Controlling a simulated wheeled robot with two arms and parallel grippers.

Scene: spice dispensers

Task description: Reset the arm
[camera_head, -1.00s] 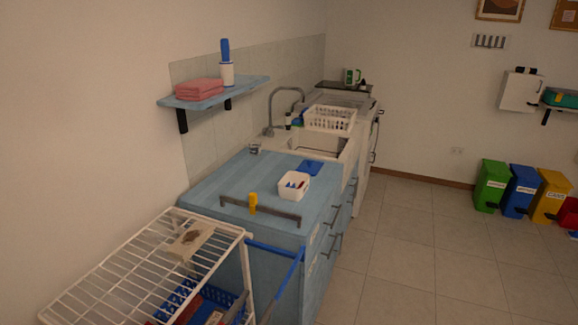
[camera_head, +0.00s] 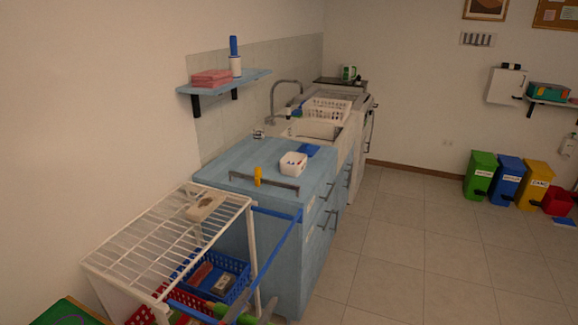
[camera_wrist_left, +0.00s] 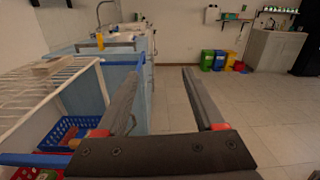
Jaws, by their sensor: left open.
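My left gripper (camera_wrist_left: 162,76) is open and empty in the left wrist view, its two dark fingers apart with bare floor between them. In the head view only a small part of my left gripper (camera_head: 251,308) shows at the bottom edge, beside the lower front of the white wire rack (camera_head: 140,243). My right gripper is not in view.
The rack has a blue rail (camera_head: 278,255) and holds a blue basket (camera_head: 240,265) below its top. The blue counter (camera_head: 225,178) stands behind it, with a white container (camera_head: 293,165). Open tiled floor (camera_head: 400,245) lies to the right.

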